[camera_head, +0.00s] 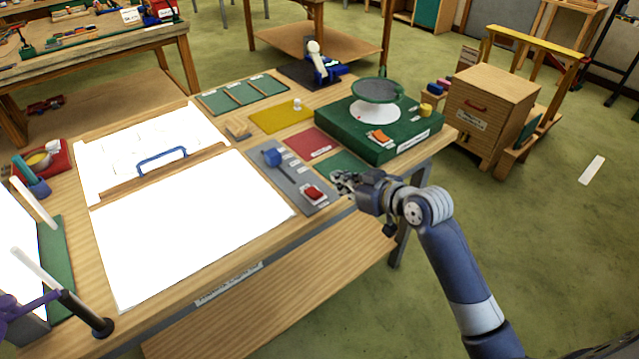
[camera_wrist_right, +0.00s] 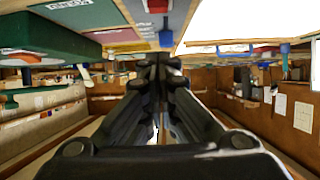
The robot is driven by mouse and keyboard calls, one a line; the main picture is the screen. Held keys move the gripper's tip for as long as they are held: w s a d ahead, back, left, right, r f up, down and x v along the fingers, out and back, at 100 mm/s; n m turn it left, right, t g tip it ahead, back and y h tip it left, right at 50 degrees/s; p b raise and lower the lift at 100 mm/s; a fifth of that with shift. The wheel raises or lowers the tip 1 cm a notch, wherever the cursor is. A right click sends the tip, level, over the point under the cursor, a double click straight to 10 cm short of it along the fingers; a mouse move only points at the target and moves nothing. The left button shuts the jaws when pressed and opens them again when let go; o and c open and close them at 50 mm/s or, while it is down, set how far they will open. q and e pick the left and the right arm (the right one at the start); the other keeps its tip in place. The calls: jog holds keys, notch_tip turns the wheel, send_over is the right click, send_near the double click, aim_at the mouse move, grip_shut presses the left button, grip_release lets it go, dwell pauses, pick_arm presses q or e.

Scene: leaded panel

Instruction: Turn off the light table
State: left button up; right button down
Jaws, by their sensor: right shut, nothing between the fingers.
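The light table's large panel (camera_head: 190,225) glows bright white in the head view, set in the wooden table top. To its right is a grey control plate (camera_head: 290,165) with a red switch (camera_head: 313,192) near its front end and a blue-knobbed lever (camera_head: 272,157) farther back. My right gripper (camera_head: 342,184) is shut and empty, just right of the red switch, with a small gap visible. In the right wrist view the shut fingers (camera_wrist_right: 158,62) point toward the plate's area; a red part (camera_wrist_right: 157,5) and a blue part (camera_wrist_right: 165,38) show above them. My left gripper is out of view.
Red (camera_head: 311,144), yellow (camera_head: 282,115) and green mats lie around the plate. Open floor lies to the right.

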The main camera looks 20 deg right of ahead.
jog(key=shift+r, duration=0.3)
jog(key=shift+w+a, duration=0.1)
jog(key=p, duration=0.2)
send_over(319, 195)
jog(key=f, duration=0.4)
jog(key=shift+w+a+f, duration=0.2)
jog(key=f, duration=0.1)
jog(key=f+p, duration=0.1)
jog(key=shift+s+d+f, duration=0.15)
jog(key=shift+s+f, duration=0.15)
jog(key=shift+f, duration=0.05)
jog(key=shift+s+d+f, duration=0.1)
jog(key=shift+s+f, duration=0.05)
jog(key=shift+f, duration=0.4)
